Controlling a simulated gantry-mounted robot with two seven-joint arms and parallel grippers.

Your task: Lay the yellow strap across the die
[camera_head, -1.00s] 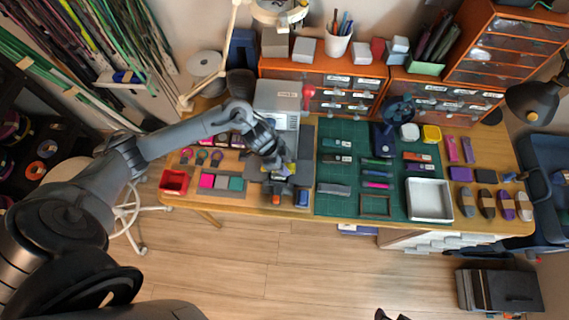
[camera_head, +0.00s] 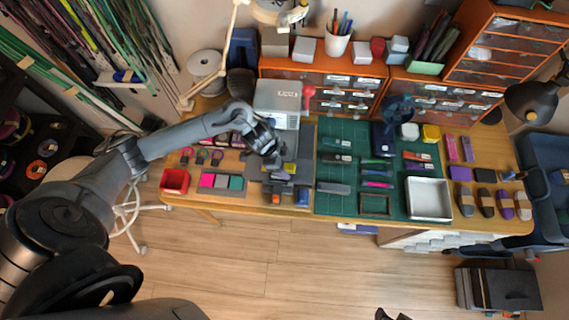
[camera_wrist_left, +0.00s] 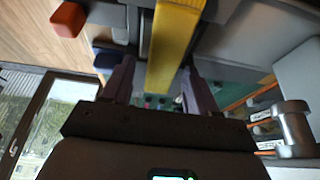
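The yellow strap (camera_head: 290,168) shows as a small patch under my left gripper (camera_head: 280,164), beside the grey press (camera_head: 278,100). In the left wrist view the strap (camera_wrist_left: 174,45) runs lengthwise between the two fingers of my left gripper (camera_wrist_left: 158,88). The fingers stand apart, with a gap to the strap on the left side. Grey blocks and surfaces lie around the strap; I cannot tell which part is the die or whether the strap touches it. Dark tips at the bottom edge of the head view look like my right gripper (camera_head: 391,316).
A red bin (camera_head: 174,181) and a tray of coloured pieces (camera_head: 221,182) lie left of the press. A green mat (camera_head: 340,170) with tools and a white tray (camera_head: 429,198) lie to the right. Orange and blue blocks sit near the table's front edge.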

